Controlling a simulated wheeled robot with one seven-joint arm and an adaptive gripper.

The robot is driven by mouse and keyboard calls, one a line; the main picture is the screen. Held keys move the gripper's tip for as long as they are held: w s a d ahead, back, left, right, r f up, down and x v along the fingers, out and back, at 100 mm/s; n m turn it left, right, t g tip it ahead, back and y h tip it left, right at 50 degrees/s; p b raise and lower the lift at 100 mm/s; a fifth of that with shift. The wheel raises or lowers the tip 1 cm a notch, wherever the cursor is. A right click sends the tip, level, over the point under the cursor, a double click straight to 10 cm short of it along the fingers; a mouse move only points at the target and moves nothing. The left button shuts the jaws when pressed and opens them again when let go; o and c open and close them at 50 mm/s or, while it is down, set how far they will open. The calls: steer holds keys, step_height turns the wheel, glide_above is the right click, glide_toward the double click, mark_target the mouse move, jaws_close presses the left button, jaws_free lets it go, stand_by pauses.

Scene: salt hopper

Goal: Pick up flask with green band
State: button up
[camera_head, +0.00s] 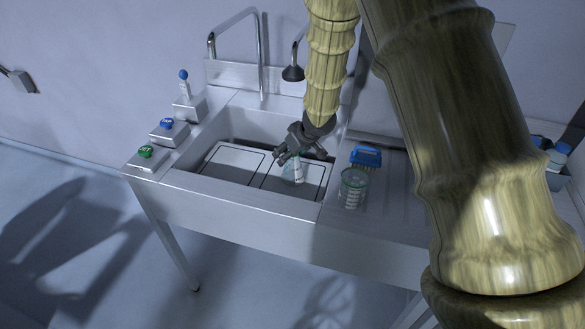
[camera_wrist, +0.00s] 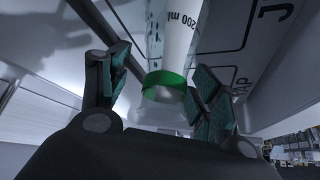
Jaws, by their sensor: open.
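A clear flask with a green band (camera_wrist: 165,80) and a white "200 ml" label shows in the wrist view, between my fingers. In the head view the flask (camera_head: 294,173) is in the right part of the sink basin, its top partly hidden by my gripper (camera_head: 290,158). My gripper reaches down over it and is open, with one finger on each side of the flask in the wrist view (camera_wrist: 160,75). A gap shows between the left finger and the flask; the right finger is close to the band, and I cannot tell whether it touches.
The sink walls (camera_head: 240,193) surround the flask. A faucet (camera_head: 260,50) and a dark shower head (camera_head: 293,73) rise behind.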

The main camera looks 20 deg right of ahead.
steer(key=shift+w+f, duration=0.15)
steer(key=shift+f, duration=0.05)
steer(key=shift+r, duration=0.15)
steer(key=c, duration=0.5)
steer(key=shift+s+a, duration=0.1)
steer(key=shift+s, duration=0.1)
jaws_close()
